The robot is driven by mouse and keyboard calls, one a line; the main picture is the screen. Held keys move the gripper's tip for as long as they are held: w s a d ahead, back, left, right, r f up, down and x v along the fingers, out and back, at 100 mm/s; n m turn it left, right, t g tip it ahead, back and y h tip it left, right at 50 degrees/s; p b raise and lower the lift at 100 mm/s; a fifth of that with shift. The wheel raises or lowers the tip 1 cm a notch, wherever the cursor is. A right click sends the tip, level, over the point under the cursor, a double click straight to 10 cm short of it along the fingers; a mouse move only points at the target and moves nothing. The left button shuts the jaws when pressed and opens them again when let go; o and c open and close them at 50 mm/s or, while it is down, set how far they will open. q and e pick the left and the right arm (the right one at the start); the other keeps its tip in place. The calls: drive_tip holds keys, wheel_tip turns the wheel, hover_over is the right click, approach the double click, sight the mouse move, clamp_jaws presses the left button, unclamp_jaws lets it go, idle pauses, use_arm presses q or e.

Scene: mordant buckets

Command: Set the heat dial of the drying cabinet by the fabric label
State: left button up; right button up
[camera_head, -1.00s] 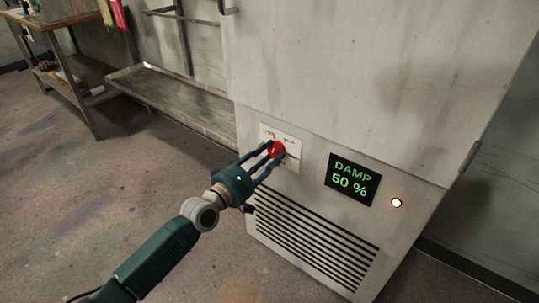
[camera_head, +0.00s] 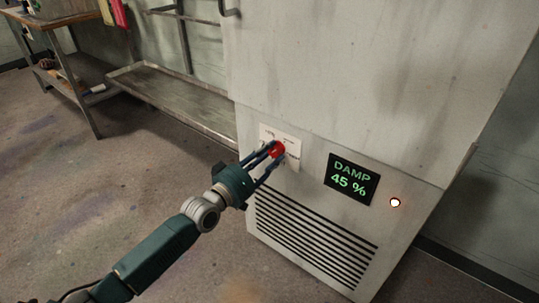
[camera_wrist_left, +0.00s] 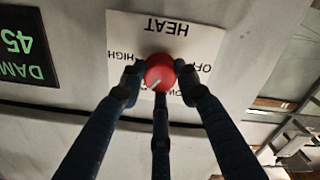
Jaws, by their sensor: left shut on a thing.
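The drying cabinet (camera_head: 340,80) has a white heat panel (camera_head: 294,158) low on its front. The round red dial (camera_head: 278,149) sits on it. My left gripper (camera_head: 268,160) has its fingers closed around the dial. In the left wrist view the panel (camera_wrist_left: 185,25) appears upside down, reading HEAT, with HIGH at left and OFF at right; lower wording is partly hidden by fingers. The dial's pale pointer line (camera_wrist_left: 155,85) points to the lower left there, between HIGH and the bottom wording. No readable fabric label is in view. My right gripper is not in view.
A black display (camera_head: 352,180) reads DAMP 45 %, with a lit lamp (camera_head: 395,202) beside it. Vent slots (camera_head: 310,240) lie below. A metal tray shelf (camera_head: 180,105) and a workbench (camera_head: 50,20) stand to the left. The floor in front is clear.

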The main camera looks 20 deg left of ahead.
use_arm(q)
drive_tip(key=shift+f, duration=0.1)
drive_tip(key=o, duration=1.2)
drive_tip(key=v, duration=1.2)
